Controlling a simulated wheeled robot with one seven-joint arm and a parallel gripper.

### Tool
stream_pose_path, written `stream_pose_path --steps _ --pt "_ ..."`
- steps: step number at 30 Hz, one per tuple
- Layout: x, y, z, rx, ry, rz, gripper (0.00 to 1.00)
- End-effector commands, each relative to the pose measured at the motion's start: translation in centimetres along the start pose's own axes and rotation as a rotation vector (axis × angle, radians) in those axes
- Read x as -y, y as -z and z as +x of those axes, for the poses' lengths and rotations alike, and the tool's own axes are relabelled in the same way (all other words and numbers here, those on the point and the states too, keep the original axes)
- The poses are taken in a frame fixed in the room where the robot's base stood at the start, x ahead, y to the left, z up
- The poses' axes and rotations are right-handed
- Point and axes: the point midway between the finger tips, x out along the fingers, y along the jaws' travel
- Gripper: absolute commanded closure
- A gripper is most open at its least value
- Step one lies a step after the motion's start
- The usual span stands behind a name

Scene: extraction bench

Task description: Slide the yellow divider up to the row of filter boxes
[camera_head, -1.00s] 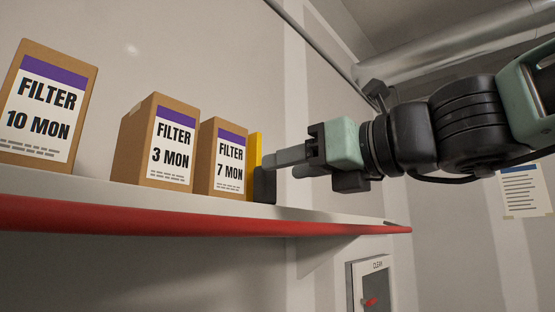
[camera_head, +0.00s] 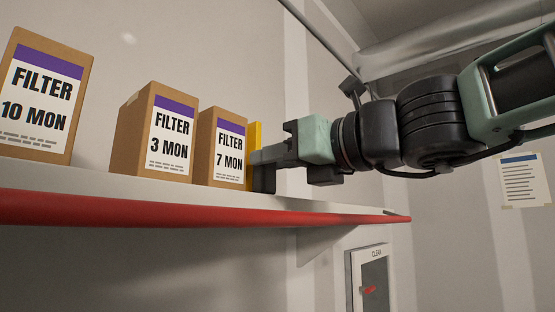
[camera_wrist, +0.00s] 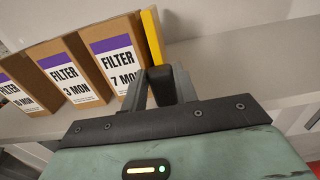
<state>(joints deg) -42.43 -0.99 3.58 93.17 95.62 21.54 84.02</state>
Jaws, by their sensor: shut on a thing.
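The yellow divider (camera_head: 254,150) stands upright on the shelf, just right of the filter box marked 7 MON (camera_head: 220,148). It looks very close to that box; I cannot tell whether they touch. Its dark base block (camera_head: 263,180) is between the fingers of my gripper (camera_head: 262,166), which is shut on it. In the wrist view the yellow plate (camera_wrist: 152,36) rises beyond the dark block (camera_wrist: 161,85) held between the fingertips. The boxes marked 3 MON (camera_head: 155,132) and 10 MON (camera_head: 42,95) stand farther left, with a wide gap between those two.
The shelf (camera_head: 330,207) has a red front edge (camera_head: 150,209). The shelf right of the divider is bare. A small wall panel marked CLEAN (camera_head: 370,285) is below the shelf, and a paper sheet (camera_head: 522,180) hangs at the right.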

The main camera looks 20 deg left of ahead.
Motion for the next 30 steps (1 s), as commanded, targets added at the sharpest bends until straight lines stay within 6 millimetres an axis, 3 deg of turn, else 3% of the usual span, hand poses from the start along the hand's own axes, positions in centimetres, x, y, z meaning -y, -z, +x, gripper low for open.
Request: stream_pose_path --steps 8,9,11,25,30 --pt "-0.2 0.1 0.0 -0.001 -0.002 0.0 1.0" --pt "-0.2 0.1 0.0 -0.001 -0.002 0.0 0.63" --pt "-0.2 0.1 0.0 -0.001 -0.002 0.0 0.49" --pt "-0.2 0.0 -0.2 0.0 -0.001 0.0 0.49" --pt "-0.1 0.1 -2.0 0.002 0.001 -0.002 0.49"
